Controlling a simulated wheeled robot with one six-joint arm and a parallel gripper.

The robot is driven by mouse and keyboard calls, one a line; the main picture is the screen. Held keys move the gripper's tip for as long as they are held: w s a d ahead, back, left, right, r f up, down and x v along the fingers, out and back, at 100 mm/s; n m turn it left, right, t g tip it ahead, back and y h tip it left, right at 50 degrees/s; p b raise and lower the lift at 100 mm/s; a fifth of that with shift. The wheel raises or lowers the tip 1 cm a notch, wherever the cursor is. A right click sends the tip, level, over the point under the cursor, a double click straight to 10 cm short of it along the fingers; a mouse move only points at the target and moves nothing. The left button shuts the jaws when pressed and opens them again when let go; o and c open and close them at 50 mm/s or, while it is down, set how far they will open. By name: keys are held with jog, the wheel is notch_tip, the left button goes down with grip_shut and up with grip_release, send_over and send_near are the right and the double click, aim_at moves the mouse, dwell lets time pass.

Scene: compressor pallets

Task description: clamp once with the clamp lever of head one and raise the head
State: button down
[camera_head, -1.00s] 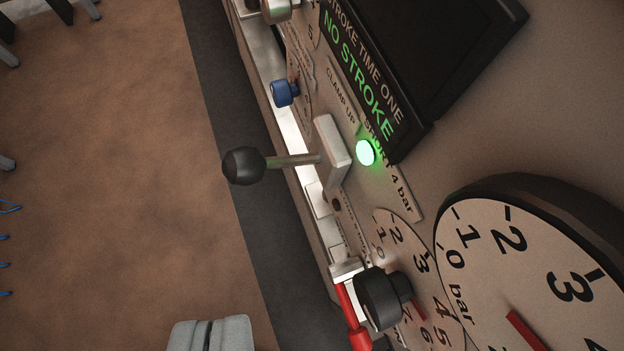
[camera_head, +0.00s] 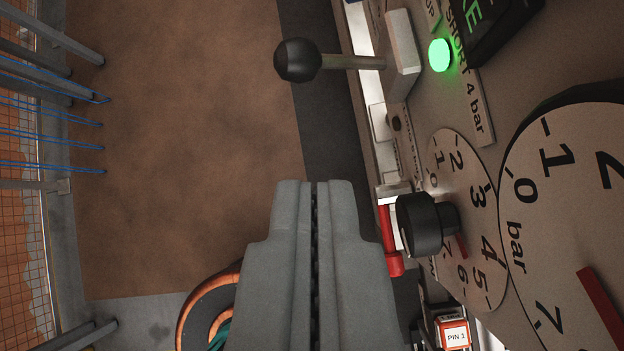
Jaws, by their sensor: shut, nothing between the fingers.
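The clamp lever (camera_head: 350,62) has a black ball knob on a metal rod. It sticks out to the left from a pale bracket on the panel, at the top of the view. The panel lettering beside it is partly cut off, with "UP" and "SHORT 4 bar" readable. My gripper (camera_head: 315,185) is shut and empty, pointing up the picture from the bottom middle. Its tips are below the lever knob in the picture and apart from it. The head itself cannot be made out.
A green lamp (camera_head: 440,55) glows beside the lever. A black regulator knob (camera_head: 420,224) with a small dial and a red handle (camera_head: 389,245) lie right of my gripper. A large bar gauge (camera_head: 565,200) fills the right side. Open brown floor (camera_head: 190,130) lies left.

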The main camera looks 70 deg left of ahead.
send_near(301, 78)
jog(key=x, duration=0.5)
jog(key=shift+d, duration=0.2)
jog(key=shift+x, duration=0.85)
jog(key=shift+a, duration=0.2)
